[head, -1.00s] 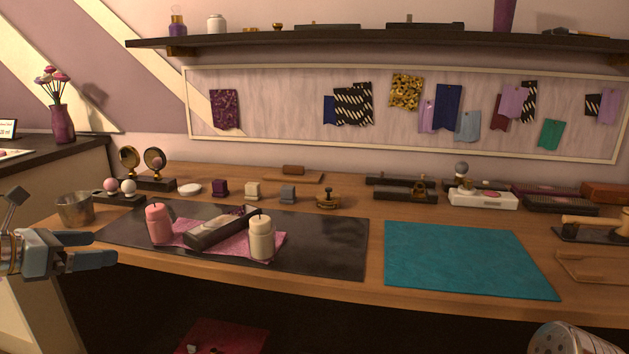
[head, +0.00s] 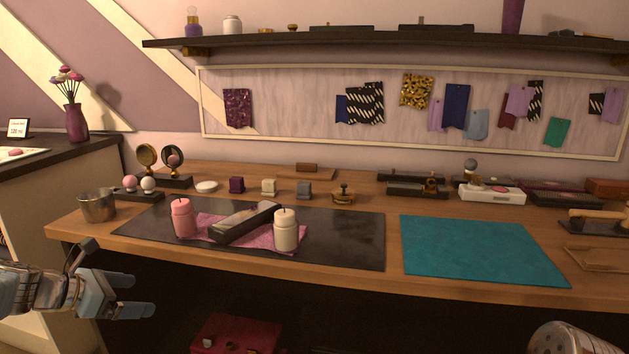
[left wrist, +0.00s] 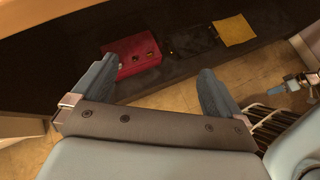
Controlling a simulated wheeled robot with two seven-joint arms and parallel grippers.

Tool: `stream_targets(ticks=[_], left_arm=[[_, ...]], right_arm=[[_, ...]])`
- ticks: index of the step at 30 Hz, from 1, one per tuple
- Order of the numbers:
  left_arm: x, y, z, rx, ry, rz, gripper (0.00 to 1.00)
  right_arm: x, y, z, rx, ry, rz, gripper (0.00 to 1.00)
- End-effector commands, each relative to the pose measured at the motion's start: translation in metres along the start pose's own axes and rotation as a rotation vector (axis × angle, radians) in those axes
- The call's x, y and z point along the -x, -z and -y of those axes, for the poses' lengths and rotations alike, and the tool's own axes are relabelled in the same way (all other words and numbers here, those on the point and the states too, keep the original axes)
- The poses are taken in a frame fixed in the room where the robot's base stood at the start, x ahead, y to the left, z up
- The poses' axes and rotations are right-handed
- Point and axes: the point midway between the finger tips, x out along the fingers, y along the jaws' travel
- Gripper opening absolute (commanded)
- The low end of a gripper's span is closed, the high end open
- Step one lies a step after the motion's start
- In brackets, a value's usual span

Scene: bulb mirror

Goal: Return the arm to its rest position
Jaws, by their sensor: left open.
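My left gripper (head: 140,297) is at the lower left of the head view, in front of and below the table's front edge. Its fingers are apart with nothing between them. In the left wrist view the two fingers (left wrist: 155,90) are spread wide and empty, above the dark space under the table and the floor. At the lower right of the head view a rounded pale part of my own body shows. My right gripper does not show.
The wooden table (head: 395,287) carries a dark mat (head: 345,240) with a pink candle (head: 183,218) and a cream candle (head: 286,230), and a teal mat (head: 480,248). A metal bucket (head: 98,206) stands at the left edge. A red box (head: 240,335) lies below.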

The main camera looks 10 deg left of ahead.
Motion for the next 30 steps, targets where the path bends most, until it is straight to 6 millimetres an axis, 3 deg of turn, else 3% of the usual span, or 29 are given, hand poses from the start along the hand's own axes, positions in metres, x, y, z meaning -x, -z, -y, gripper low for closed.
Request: stream_targets(ticks=[5,8,12,15,19,21,24,27,30], left_arm=[[-0.074,0.053,0.031,-0.157,0.095,-0.134,1.0],[-0.127,0.095,0.066,-0.33,0.192,-0.232,1.0],[-0.192,0.156,0.138,-0.667,0.374,-0.337,1.0],[-0.227,0.196,0.2,-0.967,0.53,-0.356,1.0],[-0.253,0.239,0.287,-1.397,0.728,-0.285,1.0],[-0.258,0.255,0.33,-1.609,0.812,-0.206,1.0],[-0.257,0.269,0.378,-1.848,0.889,-0.079,1.0],[-0.254,0.275,0.405,-1.985,0.92,0.013,1.0],[-0.254,0.275,0.405,-1.985,0.92,0.013,1.0]], right_arm=[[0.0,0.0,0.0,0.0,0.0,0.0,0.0],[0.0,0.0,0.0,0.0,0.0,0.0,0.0],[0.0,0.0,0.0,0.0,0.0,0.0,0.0],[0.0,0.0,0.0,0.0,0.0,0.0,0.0],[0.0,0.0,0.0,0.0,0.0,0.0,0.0],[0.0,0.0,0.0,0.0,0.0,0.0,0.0],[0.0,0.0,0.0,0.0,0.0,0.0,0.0],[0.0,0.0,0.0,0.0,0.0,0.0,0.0],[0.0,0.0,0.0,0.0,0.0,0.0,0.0]])
